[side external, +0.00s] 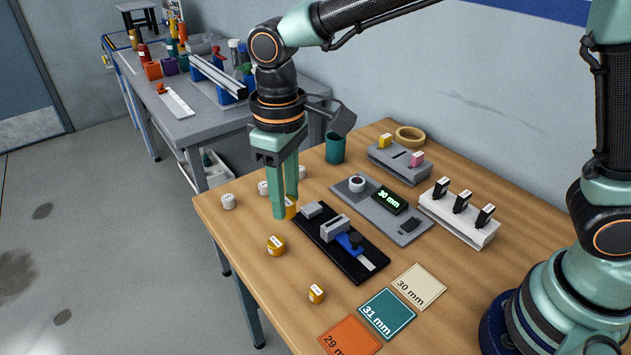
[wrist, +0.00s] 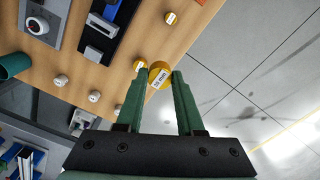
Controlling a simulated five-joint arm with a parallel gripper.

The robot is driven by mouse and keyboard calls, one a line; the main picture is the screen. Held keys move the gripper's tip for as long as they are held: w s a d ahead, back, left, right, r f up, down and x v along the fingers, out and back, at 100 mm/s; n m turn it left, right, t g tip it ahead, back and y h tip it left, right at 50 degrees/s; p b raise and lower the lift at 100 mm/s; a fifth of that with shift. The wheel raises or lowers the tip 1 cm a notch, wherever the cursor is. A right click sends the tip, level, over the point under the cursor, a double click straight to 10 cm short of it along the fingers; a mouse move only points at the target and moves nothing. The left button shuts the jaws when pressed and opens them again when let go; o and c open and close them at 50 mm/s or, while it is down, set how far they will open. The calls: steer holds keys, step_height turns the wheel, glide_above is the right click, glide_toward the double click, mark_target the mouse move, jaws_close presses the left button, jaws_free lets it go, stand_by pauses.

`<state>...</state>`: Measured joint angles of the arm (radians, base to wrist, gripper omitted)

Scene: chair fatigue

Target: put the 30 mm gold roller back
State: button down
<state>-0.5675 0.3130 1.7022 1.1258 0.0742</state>
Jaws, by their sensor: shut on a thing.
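My gripper (side external: 285,207) is shut on a gold roller (side external: 291,208) near the table's left end, fingers pointing down. In the wrist view the held gold roller (wrist: 160,76) sits between the two fingertips (wrist: 157,71), and its white label reads 30 mm. In the side view the fingers hide most of it; I cannot tell its exact height above the table. Two other gold rollers stand on the table, one at front left (side external: 276,246) and one nearer the mats (side external: 317,293). The cream mat (side external: 420,283) reads 30 mm, the teal mat (side external: 387,309) 31 mm, the orange mat (side external: 350,335) 29 mm.
A black fixture (side external: 365,271) with a blue slider is right of my gripper. Behind it is a grey gauge (side external: 407,232) displaying 30 mm. White rollers (side external: 228,201) and a teal cup (side external: 335,148) stand near the far left edge. A white rack (side external: 458,219) is at right.

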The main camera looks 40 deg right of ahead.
mark_target(292, 278)
step_height(292, 278, down, 17)
steer(key=shift+r, duration=0.1)
stand_by(0.3)
steer(key=c, duration=0.5)
jaws_free()
